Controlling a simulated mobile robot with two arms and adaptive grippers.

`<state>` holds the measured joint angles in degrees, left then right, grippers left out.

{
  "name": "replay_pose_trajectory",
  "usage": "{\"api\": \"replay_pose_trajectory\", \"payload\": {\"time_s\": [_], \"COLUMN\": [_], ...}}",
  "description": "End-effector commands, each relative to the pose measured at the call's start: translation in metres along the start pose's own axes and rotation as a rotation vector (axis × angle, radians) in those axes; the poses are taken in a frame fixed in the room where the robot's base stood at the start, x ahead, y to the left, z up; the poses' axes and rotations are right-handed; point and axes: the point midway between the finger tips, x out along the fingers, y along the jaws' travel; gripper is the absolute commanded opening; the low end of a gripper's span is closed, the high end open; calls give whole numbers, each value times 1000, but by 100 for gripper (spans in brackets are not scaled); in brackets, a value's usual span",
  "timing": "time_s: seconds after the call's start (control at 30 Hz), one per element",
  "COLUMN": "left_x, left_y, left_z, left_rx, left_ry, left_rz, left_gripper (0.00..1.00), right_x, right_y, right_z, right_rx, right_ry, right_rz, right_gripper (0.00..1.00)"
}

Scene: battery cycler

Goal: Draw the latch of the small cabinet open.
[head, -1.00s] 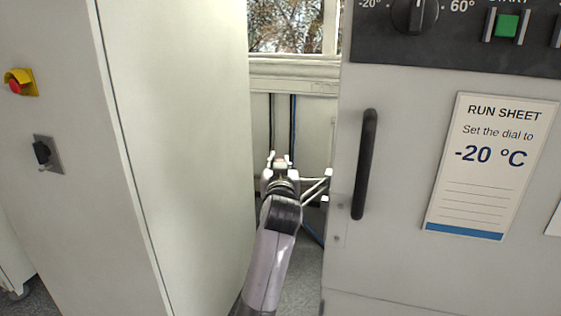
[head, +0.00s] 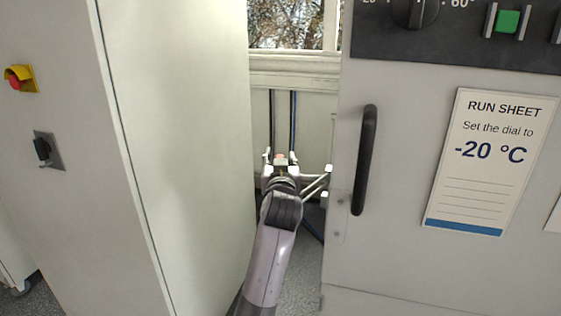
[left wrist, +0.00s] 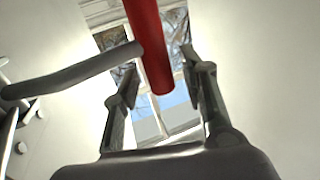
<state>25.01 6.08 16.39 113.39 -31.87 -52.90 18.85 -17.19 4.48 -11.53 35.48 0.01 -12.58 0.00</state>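My left gripper (head: 281,157) is in the gap between the tall left cabinet and the chamber on the right. Its two fingers are apart, also in the left wrist view (left wrist: 168,92). A red bar (left wrist: 149,45) shows in the left wrist view, coming down between the fingers in the picture; I cannot tell whether it touches them. A small red spot (head: 280,157) shows between the fingertips in the head view. I cannot tell for sure which part is the latch. My right gripper is not in view.
The left cabinet (head: 190,150) has a red stop button (head: 14,84) and a black switch (head: 42,149). The chamber (head: 400,260) has a black upright handle (head: 364,160). Pale rods (head: 316,183) sit right of my gripper. The gap is narrow, with a window (head: 290,25) behind.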

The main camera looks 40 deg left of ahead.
Motion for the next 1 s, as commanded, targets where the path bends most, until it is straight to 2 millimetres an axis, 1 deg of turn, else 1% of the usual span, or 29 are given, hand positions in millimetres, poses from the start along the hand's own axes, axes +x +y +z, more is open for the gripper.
{"api": "replay_pose_trajectory", "payload": {"time_s": [0.07,0.17,0.27,0.5,0.6,0.7,0.8,1.0], "left_x": [-3,-14,-33,-85,-101,-112,-118,-120], "left_y": [0,1,1,1,1,1,0,0], "left_z": [0,1,1,2,2,1,1,0], "left_rx": [0,-1,-2,-3,-1,-1,-1,0], "left_ry": [0,0,-1,-2,-3,-1,-1,0], "left_rz": [0,2,2,3,2,2,1,0], "left_gripper": [40,40,40,40,40,40,40,40], "right_x": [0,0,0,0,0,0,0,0], "right_y": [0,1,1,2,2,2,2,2], "right_z": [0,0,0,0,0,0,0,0], "right_rx": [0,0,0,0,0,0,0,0], "right_ry": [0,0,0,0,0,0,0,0], "right_rz": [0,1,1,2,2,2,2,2], "right_gripper": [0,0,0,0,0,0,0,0]}}
